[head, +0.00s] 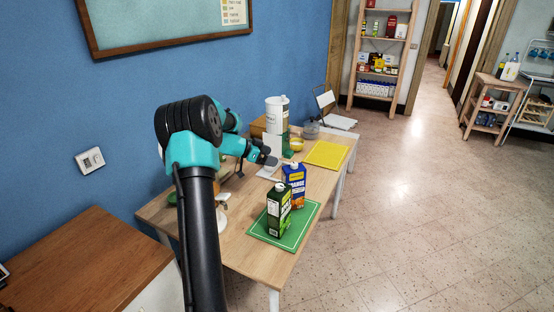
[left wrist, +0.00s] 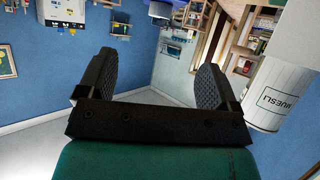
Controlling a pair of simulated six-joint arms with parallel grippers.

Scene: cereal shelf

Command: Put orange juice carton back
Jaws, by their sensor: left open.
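The orange juice carton (head: 294,186), blue with an orange lower part and a white cap, stands upright on a green mat (head: 300,230) on the table. A dark green carton (head: 278,210) stands in front of it and hides part of its left side. My left gripper (head: 272,161) is over the table, behind and left of the orange juice carton and apart from it. In the left wrist view its two dark fingers (left wrist: 155,82) are spread with nothing between them. My right gripper is in neither view.
A white muesli canister (head: 277,115) stands behind my left gripper; it also shows in the left wrist view (left wrist: 278,95). A yellow mat (head: 326,154) lies bare at the table's far right. A wooden shelf (head: 381,50) with groceries stands against the far wall.

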